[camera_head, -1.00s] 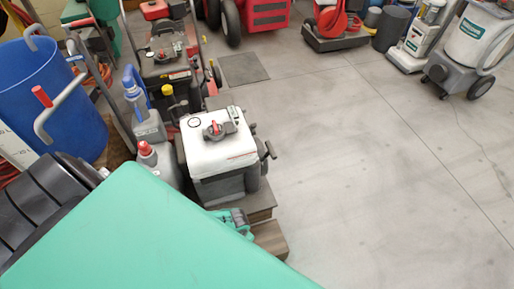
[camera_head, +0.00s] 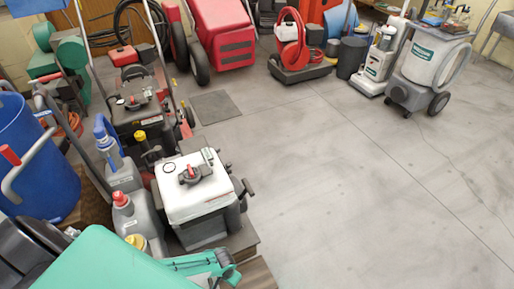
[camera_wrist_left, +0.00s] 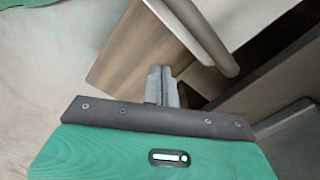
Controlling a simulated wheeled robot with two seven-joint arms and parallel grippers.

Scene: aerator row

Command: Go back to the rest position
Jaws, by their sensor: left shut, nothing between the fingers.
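My left gripper (camera_wrist_left: 161,84) shows in the left wrist view as two grey fingers held together with nothing between them. Its tips point toward a brown wooden surface (camera_wrist_left: 122,60) and a pale rounded bar. I cannot tell whether they touch either. In the head view a large teal part of my own covers the lower left corner, with a smaller teal and grey part beside it at the bottom edge. My right gripper is in neither view.
A white-topped machine (camera_head: 195,185) stands close by at centre left, beside grey bottles (camera_head: 125,215) and a blue barrel (camera_head: 35,160). Red machines (camera_head: 222,35) and a grey wheeled cleaner (camera_head: 430,62) line the back. The concrete floor (camera_head: 360,200) at the right is clear.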

